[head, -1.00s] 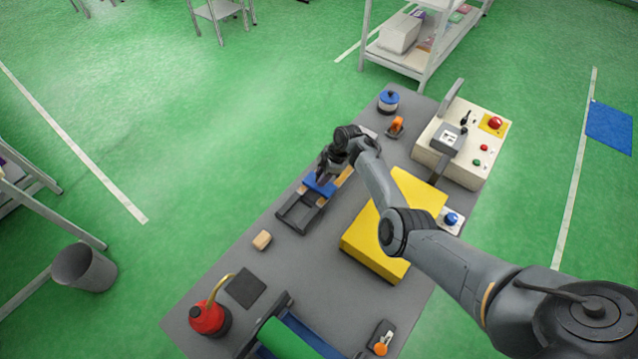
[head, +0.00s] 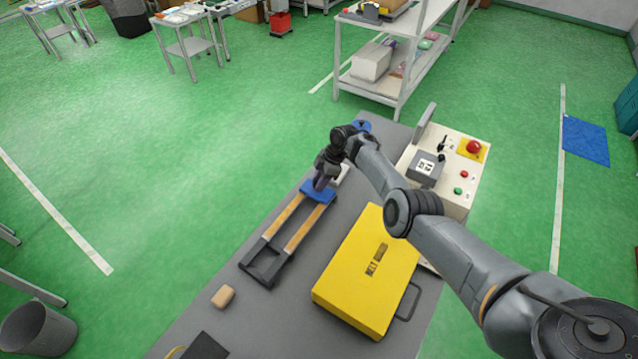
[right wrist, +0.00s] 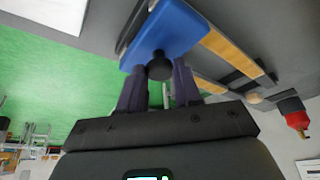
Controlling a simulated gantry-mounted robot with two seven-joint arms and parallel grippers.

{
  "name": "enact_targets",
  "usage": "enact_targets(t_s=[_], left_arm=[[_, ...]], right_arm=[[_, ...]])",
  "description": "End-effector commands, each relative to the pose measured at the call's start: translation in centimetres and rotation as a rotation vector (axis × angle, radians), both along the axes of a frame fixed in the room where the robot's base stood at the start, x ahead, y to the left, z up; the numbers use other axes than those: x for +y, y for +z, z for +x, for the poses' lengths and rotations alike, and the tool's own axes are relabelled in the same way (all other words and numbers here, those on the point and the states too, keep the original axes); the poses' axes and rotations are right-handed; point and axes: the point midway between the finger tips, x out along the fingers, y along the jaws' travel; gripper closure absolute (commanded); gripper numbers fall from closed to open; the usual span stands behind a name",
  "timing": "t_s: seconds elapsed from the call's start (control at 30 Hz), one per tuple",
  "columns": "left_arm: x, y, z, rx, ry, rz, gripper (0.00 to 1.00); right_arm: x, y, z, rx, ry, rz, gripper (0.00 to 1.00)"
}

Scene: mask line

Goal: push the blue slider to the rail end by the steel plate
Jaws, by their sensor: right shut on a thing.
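The blue slider (head: 323,194) sits across the two wooden rails (head: 300,225) at their far end; a dark frame (head: 262,266) closes the near end. My right gripper (head: 322,181) is at the slider, pointing down. In the right wrist view its two fingers stand either side of the black knob (right wrist: 160,67) on the slider (right wrist: 175,30), shut on it. A pale grey piece that looks like the steel plate (head: 343,174) shows just beyond the slider, partly hidden by my gripper. I cannot tell if the slider touches the rail end. My left gripper is not in view.
A yellow case (head: 370,275) lies right of the rails. A control box (head: 445,165) with buttons stands at the far right of the table. A tan block (head: 223,296) lies near the dark frame. The table left of the case is mostly clear.

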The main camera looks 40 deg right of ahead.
Motion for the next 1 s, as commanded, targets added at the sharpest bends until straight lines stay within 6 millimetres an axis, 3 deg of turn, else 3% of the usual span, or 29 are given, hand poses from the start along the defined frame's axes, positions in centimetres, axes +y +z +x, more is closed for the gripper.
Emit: enact_targets(t_s=[0.17, 0.2, 0.33, 0.73, 1.0], left_arm=[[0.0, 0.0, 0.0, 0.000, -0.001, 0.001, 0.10], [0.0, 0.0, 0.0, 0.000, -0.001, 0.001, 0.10], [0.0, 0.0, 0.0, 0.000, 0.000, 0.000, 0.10], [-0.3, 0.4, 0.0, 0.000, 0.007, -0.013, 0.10], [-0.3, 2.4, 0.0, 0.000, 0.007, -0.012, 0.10]], right_arm=[[-0.3, -0.2, -0.1, -0.003, -0.009, -0.003, 1.00], [-0.3, -0.2, -0.1, -0.002, -0.010, -0.004, 0.62], [-0.3, -0.2, -0.1, -0.001, -0.008, -0.003, 0.42], [-0.3, 0.5, -0.1, -0.002, -0.005, -0.001, 0.41], [-1.6, 4.2, -0.9, -0.003, -0.006, -0.002, 0.41]])
